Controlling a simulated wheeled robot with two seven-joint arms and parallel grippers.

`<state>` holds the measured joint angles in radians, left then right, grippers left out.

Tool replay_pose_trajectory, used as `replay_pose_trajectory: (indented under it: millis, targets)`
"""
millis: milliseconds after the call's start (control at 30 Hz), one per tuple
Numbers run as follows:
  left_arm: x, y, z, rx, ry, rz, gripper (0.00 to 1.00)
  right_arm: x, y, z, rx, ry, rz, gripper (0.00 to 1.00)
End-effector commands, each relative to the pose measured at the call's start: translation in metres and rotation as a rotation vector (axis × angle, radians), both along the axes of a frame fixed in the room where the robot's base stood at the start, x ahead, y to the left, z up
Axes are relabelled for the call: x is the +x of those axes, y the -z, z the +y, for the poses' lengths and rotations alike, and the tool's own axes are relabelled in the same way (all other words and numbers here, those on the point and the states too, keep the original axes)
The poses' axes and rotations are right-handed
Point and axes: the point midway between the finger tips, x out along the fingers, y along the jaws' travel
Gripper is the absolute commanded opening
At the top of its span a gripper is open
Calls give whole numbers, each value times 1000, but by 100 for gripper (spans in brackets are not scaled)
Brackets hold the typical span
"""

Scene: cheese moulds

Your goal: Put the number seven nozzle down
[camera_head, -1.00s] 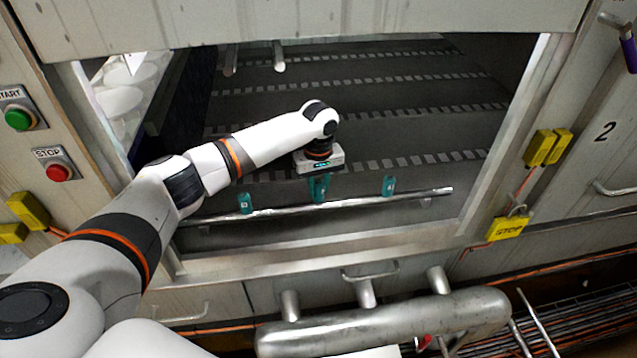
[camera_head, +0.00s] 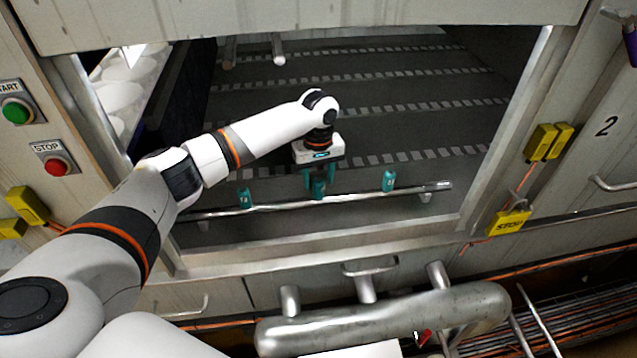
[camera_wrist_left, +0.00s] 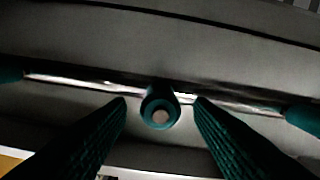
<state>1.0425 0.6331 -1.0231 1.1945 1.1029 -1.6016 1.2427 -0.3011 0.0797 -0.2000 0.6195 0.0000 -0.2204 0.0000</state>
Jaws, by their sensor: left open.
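Three teal nozzles sit spaced along a metal rail (camera_head: 270,207) inside the machine opening: a left one (camera_head: 245,198), a middle one (camera_head: 319,189) and a right one (camera_head: 388,181). I cannot read a seven on any of them. My left gripper (camera_head: 319,175) is open just above and behind the middle nozzle. In the left wrist view the middle nozzle (camera_wrist_left: 160,108) sits end-on at the rail, between the spread fingertips (camera_wrist_left: 161,103) with a gap on each side. Parts of the outer nozzles show at the edges there. My right gripper is not in view.
The opening's metal frame (camera_head: 330,247) surrounds the rail, with a dark slotted conveyor (camera_head: 420,110) behind it. A thick metal pipe (camera_head: 385,318) stands in front. START (camera_head: 17,111) and STOP (camera_head: 56,165) buttons are on the left; yellow lockout boxes (camera_head: 541,143) are on the right.

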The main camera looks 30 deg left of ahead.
Motion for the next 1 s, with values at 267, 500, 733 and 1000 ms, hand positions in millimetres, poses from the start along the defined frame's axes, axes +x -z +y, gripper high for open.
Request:
replay_pose_trajectory:
  millis: [267,500,733,1000]
  targets:
    - [1,-64,-1,-3,0,-4,48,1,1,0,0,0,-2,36]
    - [1,-102,-1,-3,1,-1,48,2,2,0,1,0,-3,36]
    - [0,-113,-1,-2,0,1,48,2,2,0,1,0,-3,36]
    - [0,-112,-1,-2,0,1,48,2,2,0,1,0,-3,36]
